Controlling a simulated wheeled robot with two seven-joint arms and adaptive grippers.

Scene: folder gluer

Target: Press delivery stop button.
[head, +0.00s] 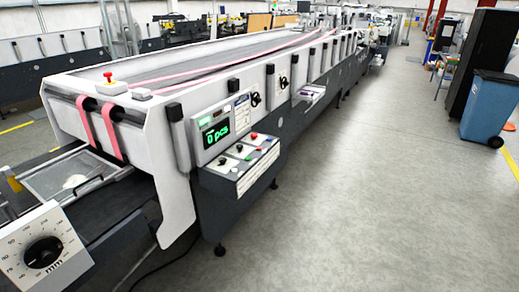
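The folder gluer's delivery end stands at the left in the head view. A control panel (240,163) juts from its side, with several small buttons and knobs; a red button (254,135) and a green one (265,143) show on it. A display (216,134) above the panel reads "0 pcs" in green. Labels are too small to read, so I cannot tell which is the delivery stop button. Neither of my grippers is in view.
A dial marked "mm" (43,252) is at the near left corner. Pink belts (86,127) run over the machine's end. A blue bin (489,106) and a black cabinet (487,60) stand at the right. The grey floor (370,190) between is clear.

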